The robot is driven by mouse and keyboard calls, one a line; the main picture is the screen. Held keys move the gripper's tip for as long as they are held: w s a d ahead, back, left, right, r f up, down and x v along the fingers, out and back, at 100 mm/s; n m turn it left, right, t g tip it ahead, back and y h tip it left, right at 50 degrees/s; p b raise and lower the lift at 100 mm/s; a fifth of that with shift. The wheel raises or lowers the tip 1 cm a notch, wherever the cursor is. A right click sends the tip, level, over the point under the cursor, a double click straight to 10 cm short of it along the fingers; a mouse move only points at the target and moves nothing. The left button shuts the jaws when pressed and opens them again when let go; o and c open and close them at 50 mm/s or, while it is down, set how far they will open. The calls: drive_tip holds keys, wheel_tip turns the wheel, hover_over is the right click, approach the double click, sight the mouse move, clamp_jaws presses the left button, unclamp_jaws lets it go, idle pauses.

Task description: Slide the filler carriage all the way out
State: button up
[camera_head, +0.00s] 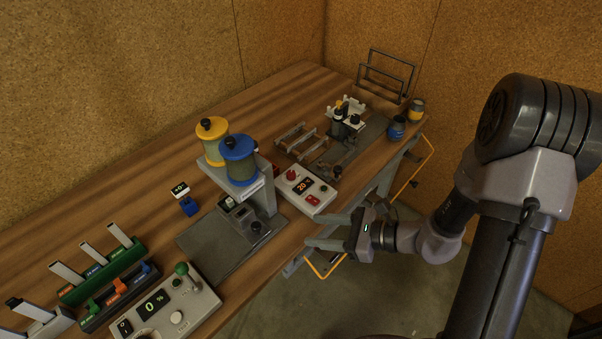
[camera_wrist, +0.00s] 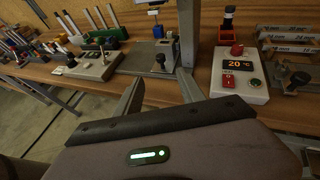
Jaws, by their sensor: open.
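The filler station stands on the wooden bench, with yellow (camera_head: 212,138) and blue (camera_head: 239,158) hoppers on a grey stand. The filler carriage (camera_head: 242,217) is a grey block low on the station's dark base plate, with a black knob (camera_head: 257,227) on its bench-edge side. The knob also shows in the wrist view (camera_wrist: 160,58), beyond and between my fingertips. My gripper (camera_head: 312,253) is open and empty, off the bench's front edge, with a gap to the knob. In the wrist view its fingers (camera_wrist: 160,76) are spread wide. How far the carriage sits under the stand is partly hidden.
A control box reading 20 (camera_head: 305,190) stands right of the filler station. A lever box reading 0 % (camera_head: 165,303) stands to its left. Frames and jars fill the bench's far end. The bench's front edge (camera_head: 262,255) and metal legs lie near my gripper.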

sight(258, 226)
drive_tip(key=b+x, duration=0.4)
drive_tip(key=x, duration=1.3)
drive_tip(key=shift+a+f, duration=0.25)
drive_tip(key=shift+a, duration=0.05)
clamp_jaws()
idle(0.4)
